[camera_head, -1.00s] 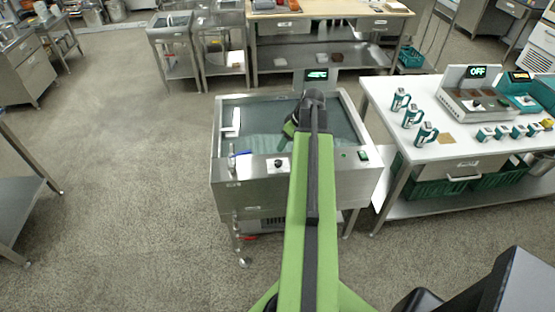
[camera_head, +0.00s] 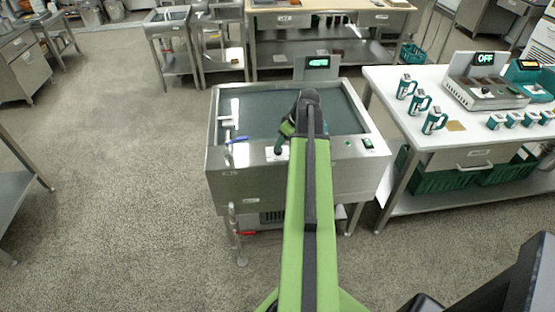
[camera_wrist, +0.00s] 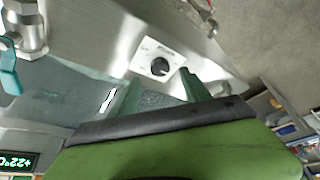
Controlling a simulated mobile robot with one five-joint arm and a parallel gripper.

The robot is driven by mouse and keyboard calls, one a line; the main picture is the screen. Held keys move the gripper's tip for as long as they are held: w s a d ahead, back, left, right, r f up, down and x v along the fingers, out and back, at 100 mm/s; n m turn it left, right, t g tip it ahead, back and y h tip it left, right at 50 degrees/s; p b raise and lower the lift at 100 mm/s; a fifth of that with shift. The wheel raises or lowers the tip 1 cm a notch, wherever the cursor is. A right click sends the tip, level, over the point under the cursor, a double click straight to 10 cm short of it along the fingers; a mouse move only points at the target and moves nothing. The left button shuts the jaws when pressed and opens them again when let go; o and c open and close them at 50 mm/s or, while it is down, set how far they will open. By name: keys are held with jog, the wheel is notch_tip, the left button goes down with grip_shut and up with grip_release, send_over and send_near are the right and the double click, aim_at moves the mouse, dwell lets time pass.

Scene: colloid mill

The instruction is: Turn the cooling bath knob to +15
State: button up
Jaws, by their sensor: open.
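The cooling bath (camera_head: 250,183) is a steel tank with dark liquid, centred in the head view. Its display (camera_head: 318,62) stands at the back; in the wrist view the display (camera_wrist: 16,162) reads about +22, cut off by the frame. The round dark knob (camera_wrist: 160,67) sits on a white square plate (camera_wrist: 147,48) on the front rim.
A metal fitting (camera_wrist: 27,25) with a teal lever stands on the rim near the knob. A green switch (camera_head: 368,143) is at the rim's right. A white table (camera_head: 440,139) with teal-handled mugs stands close on the right. The floor at left is clear.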

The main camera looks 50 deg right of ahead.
jog(key=b+x, duration=0.3)
jog(key=x, duration=0.2)
jog(key=shift+f, duration=0.25)
jog(key=shift+r, duration=0.1)
jog(key=shift+c, duration=0.5)
